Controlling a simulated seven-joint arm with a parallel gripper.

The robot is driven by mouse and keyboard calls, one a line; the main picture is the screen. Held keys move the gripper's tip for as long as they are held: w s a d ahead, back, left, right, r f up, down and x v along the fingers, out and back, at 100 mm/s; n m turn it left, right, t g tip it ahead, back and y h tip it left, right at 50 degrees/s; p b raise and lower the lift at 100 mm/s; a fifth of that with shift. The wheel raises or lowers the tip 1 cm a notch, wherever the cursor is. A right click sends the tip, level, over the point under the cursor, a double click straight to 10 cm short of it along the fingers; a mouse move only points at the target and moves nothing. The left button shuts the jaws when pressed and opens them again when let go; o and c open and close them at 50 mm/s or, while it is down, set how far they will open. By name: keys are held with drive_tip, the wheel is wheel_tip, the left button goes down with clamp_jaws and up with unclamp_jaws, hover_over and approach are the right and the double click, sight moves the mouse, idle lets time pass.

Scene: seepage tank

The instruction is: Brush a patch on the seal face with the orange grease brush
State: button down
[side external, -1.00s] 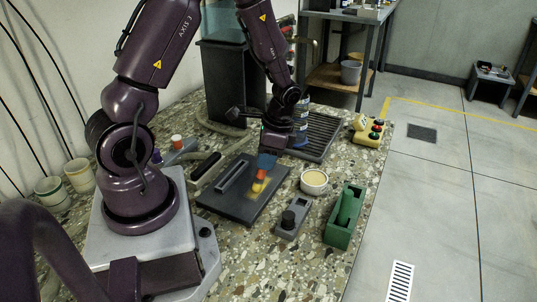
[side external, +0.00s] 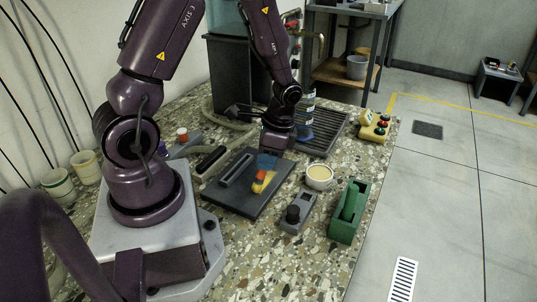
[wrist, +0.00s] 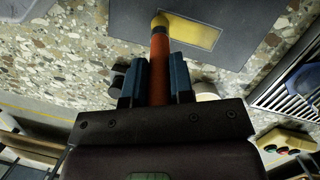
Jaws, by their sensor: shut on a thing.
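My gripper (side external: 267,160) has blue fingers shut on the orange brush (side external: 261,175), pointing down at the dark plate (side external: 224,198). The plate, apparently the seal face, lies flat on the speckled bench. A yellow patch (side external: 268,184) marks its surface beside the brush tip. In the wrist view the orange brush (wrist: 159,48) stands between the blue fingers (wrist: 159,66). Its yellow tip is at the left end of the yellow patch (wrist: 195,30) and appears to touch the plate (wrist: 245,14).
A white cup (side external: 319,185) with cream-coloured contents stands right of the plate. A ribbed grate (side external: 327,133) and a yellow button box (side external: 375,128) lie behind.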

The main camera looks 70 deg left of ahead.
idle(0.3)
drive_tip(key=shift+w+a, duration=0.75)
wheel_tip(320, 180, up, 7)
idle(0.6)
idle(0.6)
drive_tip(key=w+a, duration=0.2)
drive_tip(key=shift+w+a+f, duration=0.15)
drive_tip(key=shift+w+a, duration=0.2)
drive_tip(key=shift+f, duration=2.8)
